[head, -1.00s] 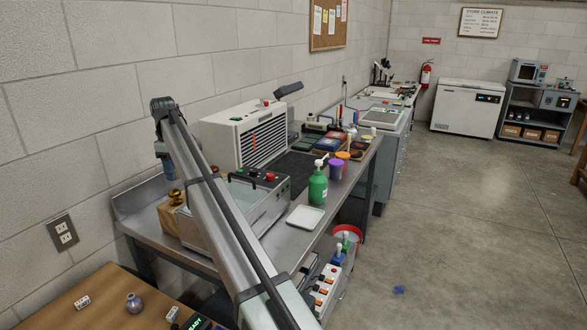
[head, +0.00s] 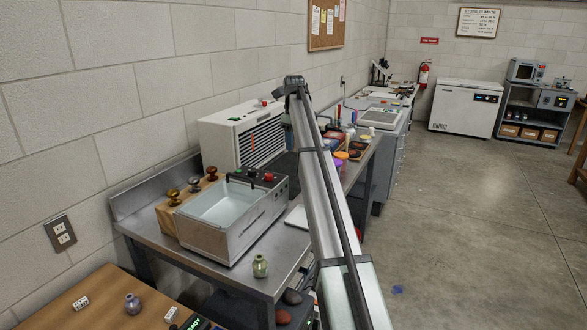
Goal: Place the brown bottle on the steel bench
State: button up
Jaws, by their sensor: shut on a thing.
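The steel bench (head: 287,252) stands along the wall at left centre in the head view. A bare strip of its top shows in front of the water basin. I cannot make out a brown bottle anywhere.
A grey water basin (head: 262,222) and a wooden block with several metallic knobs (head: 195,184) take up the bench's left part. A white slatted unit (head: 222,137) stands behind.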

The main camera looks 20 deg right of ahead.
jog(key=s+d+f, duration=0.2)
jog(key=d, duration=1.2)
jog(key=m, duration=0.5)
send_over(287, 240)
notch_tip(287, 240, down, 8)
jog(key=shift+f, duration=5.1)
jog(key=shift+f, duration=0.15)
jog(key=o, duration=1.1)
